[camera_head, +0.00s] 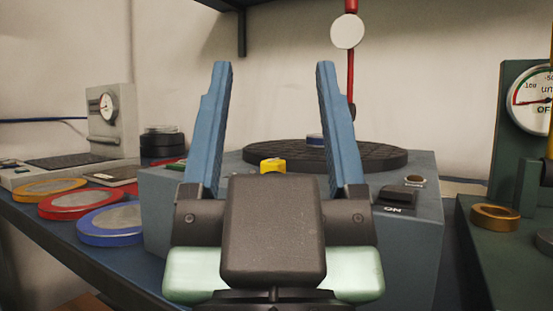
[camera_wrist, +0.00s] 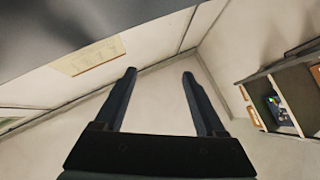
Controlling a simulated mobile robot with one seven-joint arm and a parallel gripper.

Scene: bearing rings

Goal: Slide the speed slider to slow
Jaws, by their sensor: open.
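My gripper (camera_head: 274,66) is open and empty, its two blue fingers pointing up in front of the blue-grey machine (camera_head: 413,250). It also shows open in the wrist view (camera_wrist: 159,73), with nothing between the fingers. A small yellow block (camera_head: 272,165), possibly the slider knob, sits on the machine top and shows between the fingers, behind the gripper. No slider track or slow marking is readable; my gripper hides much of the machine's front. A black switch (camera_head: 396,195) marked ON is at the machine's right.
A black turntable (camera_head: 380,157) lies on the machine. A red rod with a white disc (camera_head: 347,31) hangs above it. Blue (camera_head: 87,237), red (camera_head: 60,212) and yellow (camera_head: 45,195) rings lie left. A green gauge stand (camera_head: 510,139) is right. The wrist view shows a shelf (camera_wrist: 253,101).

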